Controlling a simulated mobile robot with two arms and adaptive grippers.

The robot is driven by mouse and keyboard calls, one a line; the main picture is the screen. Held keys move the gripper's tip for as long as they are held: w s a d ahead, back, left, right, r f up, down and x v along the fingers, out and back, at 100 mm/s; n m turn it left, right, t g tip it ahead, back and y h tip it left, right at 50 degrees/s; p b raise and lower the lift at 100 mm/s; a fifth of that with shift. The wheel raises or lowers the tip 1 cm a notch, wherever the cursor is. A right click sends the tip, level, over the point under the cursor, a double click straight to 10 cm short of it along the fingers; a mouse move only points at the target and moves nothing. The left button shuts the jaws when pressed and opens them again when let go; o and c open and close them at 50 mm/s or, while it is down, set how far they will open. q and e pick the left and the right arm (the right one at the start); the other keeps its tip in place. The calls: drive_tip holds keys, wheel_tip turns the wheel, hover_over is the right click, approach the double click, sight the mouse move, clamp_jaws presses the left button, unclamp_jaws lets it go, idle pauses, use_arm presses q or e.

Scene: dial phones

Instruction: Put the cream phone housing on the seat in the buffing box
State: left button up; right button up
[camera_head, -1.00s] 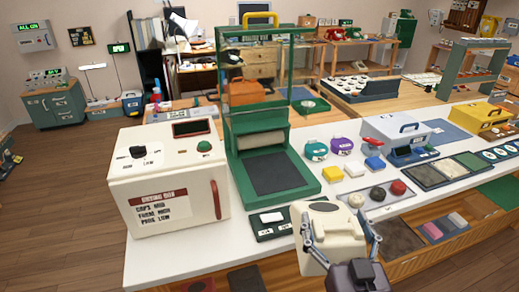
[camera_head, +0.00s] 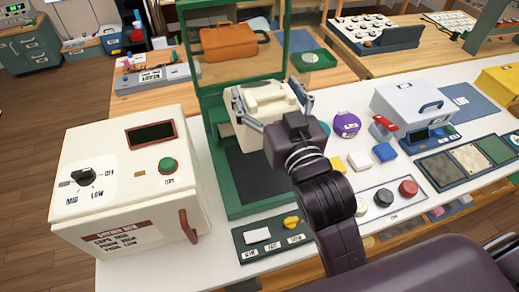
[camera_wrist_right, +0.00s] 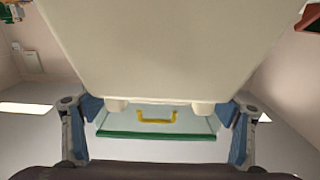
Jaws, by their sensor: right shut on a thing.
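The cream phone housing (camera_head: 262,108) is held up in front of the green frame stand, upper middle of the head view. My right gripper (camera_head: 268,88) is shut on it, one finger on each side. In the right wrist view the housing (camera_wrist_right: 170,45) fills the upper middle between the gripper's fingers (camera_wrist_right: 160,120). My left gripper is not in view.
The green frame stand (camera_head: 216,170) with a dark bed is right of the box. A switch panel (camera_head: 250,253) with a yellow knob (camera_head: 290,222) lies in front. A purple phone part (camera_head: 346,124), coloured blocks and a pale blue case (camera_head: 410,105) lie to the right.

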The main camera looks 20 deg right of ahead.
drive_tip(key=f+b, duration=0.1)
drive_tip(key=f, duration=0.1)
drive_tip(key=f+b, duration=0.3)
drive_tip(key=shift+s+a+f, duration=0.1)
drive_tip(key=shift+s+f, duration=0.25)
drive_tip(key=shift+f, duration=0.05)
use_arm(q)
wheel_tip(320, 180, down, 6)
drive_tip(key=b, duration=0.1)
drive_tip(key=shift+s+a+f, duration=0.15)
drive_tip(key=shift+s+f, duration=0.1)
use_arm(e)
wheel_tip(320, 180, down, 13)
drive_tip(key=shift+w, duration=0.15)
drive_tip(key=shift+f, duration=0.1)
drive_tip(key=shift+f+b, duration=0.6)
drive_tip(key=o, duration=1.9)
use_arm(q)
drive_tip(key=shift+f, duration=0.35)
